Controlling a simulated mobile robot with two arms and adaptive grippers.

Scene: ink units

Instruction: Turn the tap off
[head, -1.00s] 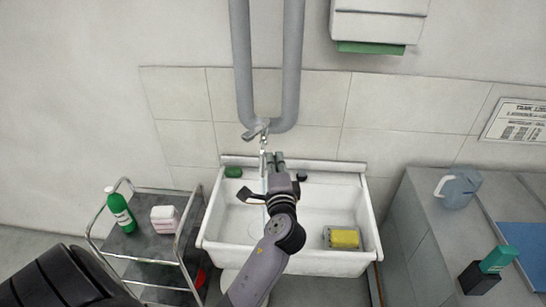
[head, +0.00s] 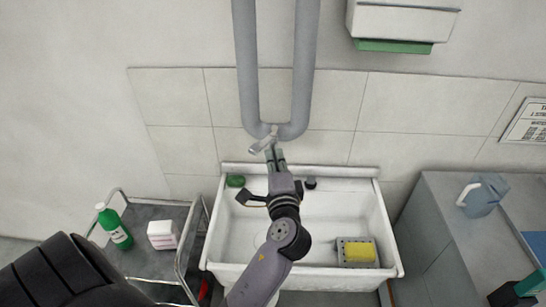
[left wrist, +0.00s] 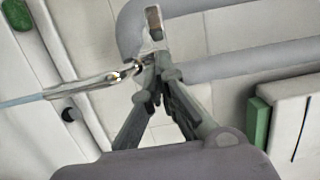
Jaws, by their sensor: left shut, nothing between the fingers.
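The metal tap (head: 272,133) sits on the wall where the two grey pipes meet, above the white sink (head: 213,240). Its flat lever (head: 259,146) points left and down in the head view; the lever also shows in the left wrist view (left wrist: 154,22). The chrome spout (left wrist: 108,80) has a pale blue stream of water (left wrist: 22,101) running from it. My left gripper (head: 274,153) is shut and empty, its fingertips (left wrist: 157,64) just by the tap body and lever. I cannot tell whether they touch. In the head view my arm hides the spout and water.
A cart (head: 147,259) with a green bottle (head: 115,228) and a white-pink block (head: 162,235) stands left. A yellow sponge (head: 359,251) lies in the sink. A grey counter (head: 440,203) with a jug (head: 483,195) is at right. A dispenser (head: 402,20) hangs above.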

